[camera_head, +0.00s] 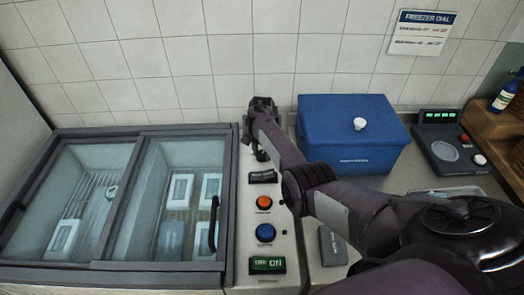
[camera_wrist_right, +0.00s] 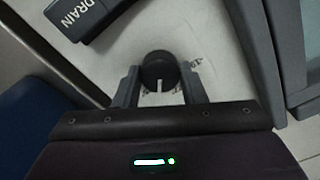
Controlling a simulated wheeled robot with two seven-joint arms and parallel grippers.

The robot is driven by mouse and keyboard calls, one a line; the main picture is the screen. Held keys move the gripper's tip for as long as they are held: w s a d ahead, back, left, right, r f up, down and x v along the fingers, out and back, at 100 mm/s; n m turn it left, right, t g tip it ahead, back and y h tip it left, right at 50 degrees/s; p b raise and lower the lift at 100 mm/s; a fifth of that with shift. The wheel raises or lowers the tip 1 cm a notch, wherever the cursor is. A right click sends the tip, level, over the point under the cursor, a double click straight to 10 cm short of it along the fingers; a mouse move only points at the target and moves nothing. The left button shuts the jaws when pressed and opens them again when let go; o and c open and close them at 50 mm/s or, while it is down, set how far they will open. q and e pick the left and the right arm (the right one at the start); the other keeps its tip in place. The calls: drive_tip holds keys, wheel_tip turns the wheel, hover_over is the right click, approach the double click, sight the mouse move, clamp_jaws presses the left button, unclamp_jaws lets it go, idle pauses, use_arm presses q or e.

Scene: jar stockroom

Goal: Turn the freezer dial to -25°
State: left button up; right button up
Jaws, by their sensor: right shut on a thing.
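The freezer dial (camera_wrist_right: 158,68) is a round black knob with a white pointer line. In the right wrist view the line points down the picture, toward my gripper's palm. Printed marks beside the dial are too small and partly covered to read. My right gripper (camera_wrist_right: 159,86) has one finger on each side of the dial and is shut on it. In the head view my right gripper (camera_head: 261,152) is at the far end of the control panel (camera_head: 284,222), and the dial is hidden there. My left gripper is not in view.
The panel has a black DRAIN part (camera_wrist_right: 82,17), an orange button (camera_head: 264,203), a blue button (camera_head: 265,233) and a green ON switch (camera_head: 268,265). The glass-lidded freezer (camera_head: 170,131) is left; a blue box (camera_head: 346,115) and a scale (camera_head: 448,152) are right. A FREEZER DIAL sign (camera_head: 422,32) hangs behind.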

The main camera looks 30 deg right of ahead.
sight(262, 153)
drive_tip(key=shift+m, duration=2.2)
drive_tip(key=o, duration=1)
drive_tip(key=shift+r, duration=0.1)
wheel_tip(262, 153, up, 8)
drive_tip(key=shift+f+p, duration=0.25)
drive_tip(key=shift+p, duration=0.1)
